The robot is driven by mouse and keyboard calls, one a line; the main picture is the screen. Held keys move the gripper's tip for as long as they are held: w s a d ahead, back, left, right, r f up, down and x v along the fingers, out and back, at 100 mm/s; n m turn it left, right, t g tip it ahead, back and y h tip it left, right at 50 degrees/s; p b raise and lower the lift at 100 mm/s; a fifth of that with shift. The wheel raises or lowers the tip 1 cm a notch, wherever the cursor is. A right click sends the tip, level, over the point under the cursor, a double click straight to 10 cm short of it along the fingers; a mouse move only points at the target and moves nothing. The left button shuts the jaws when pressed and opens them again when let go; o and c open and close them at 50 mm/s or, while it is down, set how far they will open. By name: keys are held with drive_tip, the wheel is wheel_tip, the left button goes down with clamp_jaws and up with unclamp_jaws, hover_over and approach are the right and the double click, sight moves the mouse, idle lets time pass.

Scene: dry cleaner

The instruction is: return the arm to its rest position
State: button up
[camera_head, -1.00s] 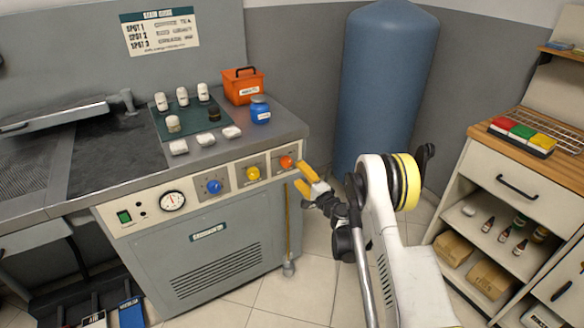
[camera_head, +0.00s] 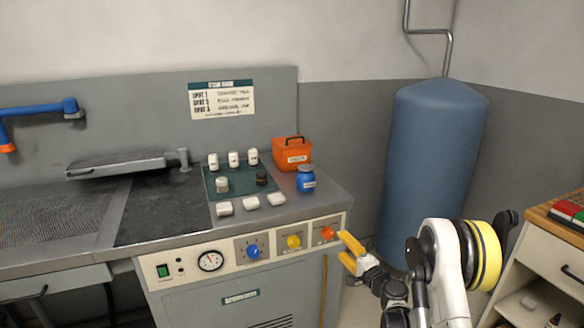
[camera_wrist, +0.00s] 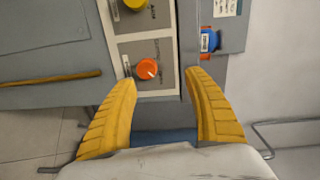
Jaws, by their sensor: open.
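My gripper (camera_head: 346,254) has yellow fingers and is at the right end of the machine's front panel, close to the orange knob (camera_head: 327,233). In the wrist view my gripper (camera_wrist: 163,105) has its two fingers spread wide with nothing between them. The orange knob also shows in the wrist view (camera_wrist: 147,69), ahead of the fingers and apart from them. My white arm is bent at the lower right of the head view.
The grey counter (camera_head: 328,196) holds an orange box (camera_head: 291,154), a blue jar (camera_head: 306,180) and a green mat (camera_head: 212,190) with small containers. A blue tank (camera_head: 432,160) stands behind my arm. A shelf unit (camera_head: 545,262) is at the right.

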drive_tip(key=s+a+r+n+g, duration=0.1)
drive_tip(key=s+a+r+n, duration=0.1)
drive_tip(key=r, duration=0.3)
drive_tip(key=s+a+r+n+g, duration=0.2)
drive_tip(key=a+r, duration=0.1)
drive_tip(key=r, duration=0.3)
drive_tip(key=s+a+r+n+g, duration=0.35)
drive_tip(key=s+r, duration=0.35)
drive_tip(key=s, duration=0.4)
drive_tip(key=s+d+n+g+h, duration=0.1)
drive_tip(key=s+d+n+h, duration=0.1)
drive_tip(key=s, duration=1.2)
drive_tip(key=s+d+f+n+g+h, duration=0.1)
drive_tip(key=s+d+n+g+h, duration=0.1)
drive_tip(key=s, duration=1.2)
drive_tip(key=shift+s+d+n+h, duration=0.3)
drive_tip(key=shift+d+n+h, duration=0.45)
drive_tip(key=shift+d+h, duration=0.25)
